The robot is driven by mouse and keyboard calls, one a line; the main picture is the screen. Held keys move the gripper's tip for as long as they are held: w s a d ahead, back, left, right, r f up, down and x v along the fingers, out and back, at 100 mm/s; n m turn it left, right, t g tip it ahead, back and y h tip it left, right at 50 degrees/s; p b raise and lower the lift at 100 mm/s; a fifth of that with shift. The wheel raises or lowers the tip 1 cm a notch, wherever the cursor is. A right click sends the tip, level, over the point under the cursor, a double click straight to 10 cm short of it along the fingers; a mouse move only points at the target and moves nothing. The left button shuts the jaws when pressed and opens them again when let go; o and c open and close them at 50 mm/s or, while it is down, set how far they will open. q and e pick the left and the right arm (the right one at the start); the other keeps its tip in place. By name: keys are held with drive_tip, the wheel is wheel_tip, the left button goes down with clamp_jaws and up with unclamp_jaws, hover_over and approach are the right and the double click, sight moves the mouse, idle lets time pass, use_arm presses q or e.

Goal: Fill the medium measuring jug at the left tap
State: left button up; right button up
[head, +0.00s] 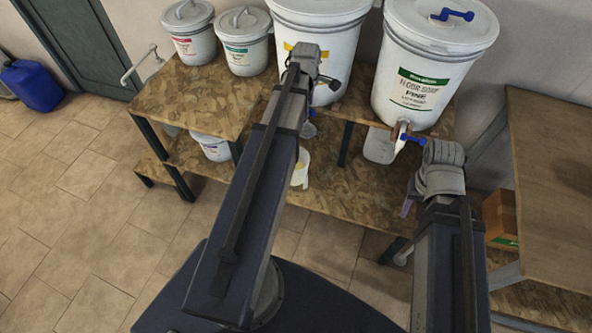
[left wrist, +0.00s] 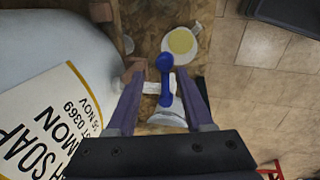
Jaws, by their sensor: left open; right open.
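The left drum (head: 311,34), a white tub with a yellow label, stands on the bench; its lemon soap label (left wrist: 52,125) fills the left of the left wrist view. Its tap has a blue lever (left wrist: 165,75). My left gripper (left wrist: 160,79) is open, with a finger on either side of the lever; contact is unclear. My arm hides this gripper in the head view. A white jug (head: 301,170) with a handle stands on the lower shelf; the left wrist view shows yellow liquid in it (left wrist: 181,41). My right gripper (head: 407,208) is open, mostly hidden behind its wrist.
The right drum (head: 425,65), labelled pine floor soap, has a blue-levered tap (head: 408,135) and a clear container (head: 380,146) below. Two small tubs stand at the left. A wooden table (head: 555,150) and cardboard box (head: 499,215) are at the right.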

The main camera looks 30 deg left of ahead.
use_arm(q)
drive_tip(key=o, duration=0.3)
drive_tip(key=shift+r, duration=0.1)
drive_tip(key=shift+s+d+r+p, duration=0.1)
drive_tip(key=shift+s+r+p, duration=0.05)
drive_tip(key=shift+r+p, duration=1)
drive_tip(key=shift+s+r+p, duration=0.15)
drive_tip(key=shift+r+p, duration=0.85)
drive_tip(key=shift+p, duration=0.1)
drive_tip(key=shift+r, duration=0.1)
drive_tip(key=shift+r+p, duration=0.2)
drive_tip(key=shift+p, duration=0.1)
drive_tip(key=r+p, duration=0.3)
drive_tip(key=s+r+p, duration=0.1)
drive_tip(key=r+p, duration=0.3)
drive_tip(key=shift+s+d, duration=0.2)
